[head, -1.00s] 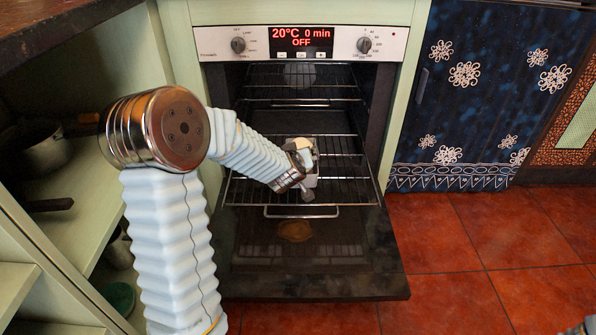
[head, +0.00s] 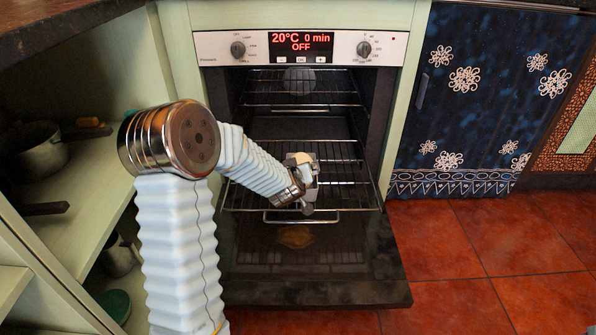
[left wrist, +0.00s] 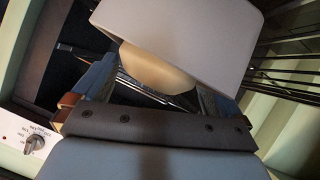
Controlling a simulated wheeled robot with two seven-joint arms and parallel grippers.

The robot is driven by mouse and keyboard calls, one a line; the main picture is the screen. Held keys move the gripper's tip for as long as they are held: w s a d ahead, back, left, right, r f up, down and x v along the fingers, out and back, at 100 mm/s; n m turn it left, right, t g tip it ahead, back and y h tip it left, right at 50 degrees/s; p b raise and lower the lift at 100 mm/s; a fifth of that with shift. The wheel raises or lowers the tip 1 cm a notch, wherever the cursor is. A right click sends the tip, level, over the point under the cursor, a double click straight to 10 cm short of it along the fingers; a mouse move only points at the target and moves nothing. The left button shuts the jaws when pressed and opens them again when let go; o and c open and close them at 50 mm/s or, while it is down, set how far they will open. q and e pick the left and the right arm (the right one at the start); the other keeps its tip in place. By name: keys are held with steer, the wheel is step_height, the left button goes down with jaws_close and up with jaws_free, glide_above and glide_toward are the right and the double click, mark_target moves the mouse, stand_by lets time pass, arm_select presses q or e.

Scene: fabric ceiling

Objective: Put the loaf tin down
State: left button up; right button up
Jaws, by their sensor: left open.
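A pale beige and grey-white thing, which I take to be the loaf tin (head: 297,158), shows small at my left gripper (head: 310,186), over the pulled-out oven rack (head: 345,199). Most of it is hidden by the gripper, and I cannot tell whether it rests on the wires. In the left wrist view a large light-grey box shape (left wrist: 185,28) fills the top, with a rounded beige part (left wrist: 155,70) below it. The left gripper's fingers (left wrist: 150,98) stand apart on both sides of the beige part. The gripper is open. My right gripper is not in view.
The oven door (head: 310,275) is folded down below the rack. More wire racks (head: 305,88) sit above inside the oven. Open shelves with a pot (head: 40,150) are at the left. A dark blue flowered front (head: 470,100) stands at the right, above red floor tiles (head: 490,235).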

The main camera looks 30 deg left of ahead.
arm_select(q)
steer(key=p+v, duration=0.2)
steer(key=v, duration=1)
stand_by(0.7)
